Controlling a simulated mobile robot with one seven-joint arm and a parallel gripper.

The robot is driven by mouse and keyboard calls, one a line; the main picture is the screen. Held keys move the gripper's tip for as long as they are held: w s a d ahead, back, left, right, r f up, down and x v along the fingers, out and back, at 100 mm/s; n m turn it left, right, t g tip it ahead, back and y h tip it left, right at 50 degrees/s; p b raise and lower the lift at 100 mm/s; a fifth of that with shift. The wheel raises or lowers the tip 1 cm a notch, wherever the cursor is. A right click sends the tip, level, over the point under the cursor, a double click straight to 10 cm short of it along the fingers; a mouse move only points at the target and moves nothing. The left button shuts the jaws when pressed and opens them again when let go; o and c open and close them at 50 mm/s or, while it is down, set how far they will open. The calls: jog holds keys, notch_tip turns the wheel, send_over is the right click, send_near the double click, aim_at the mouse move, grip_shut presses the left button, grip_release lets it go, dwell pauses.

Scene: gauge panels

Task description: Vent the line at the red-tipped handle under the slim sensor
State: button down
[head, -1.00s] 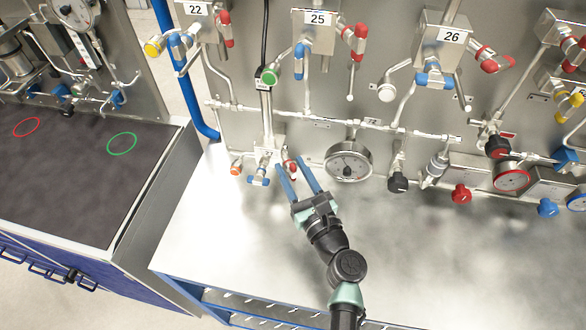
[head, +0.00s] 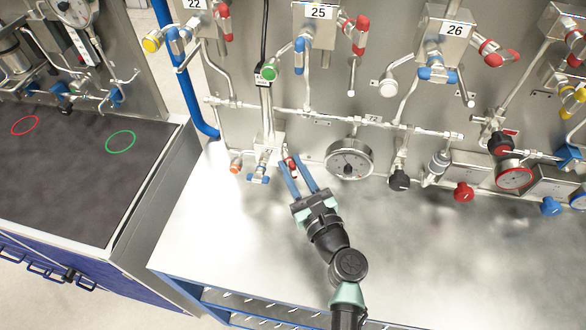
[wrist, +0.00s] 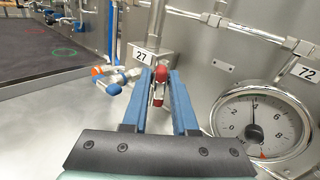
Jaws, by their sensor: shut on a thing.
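The slim sensor (head: 265,90) with a green knob on top and a black cable stands on a thin tube above a small valve block (head: 267,143). In the wrist view the block's label reads 27 (wrist: 142,56). The red-tipped handle (wrist: 162,73) sits at the right of this block; in the head view the fingers partly hide it. My gripper (head: 289,162) reaches up to it from below, one blue finger on each side. In the wrist view my gripper (wrist: 160,77) is shut on the handle.
Blue (head: 259,179) and orange (head: 236,164) handles sit left of the block. A round gauge (head: 349,164) stands close to the right, with a black knob (head: 399,180) beyond it. Blocks labelled 25 (head: 318,12) and 26 hang above. The metal bench top (head: 220,240) is clear.

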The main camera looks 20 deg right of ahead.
jog(key=n+b, duration=0.2)
jog(key=n, duration=0.1)
jog(key=n+b, duration=0.1)
jog(key=shift+a+f, duration=0.1)
jog(key=shift+f, duration=0.15)
jog(key=n+b, duration=0.3)
jog(key=n, duration=0.2)
jog(key=n+b, duration=0.4)
jog(key=shift+f, duration=0.1)
jog(key=shift+n+b, duration=1.05)
jog(key=shift+n, duration=0.65)
jog(key=c, duration=0.9)
grip_release()
jog(key=shift+r, duration=0.2)
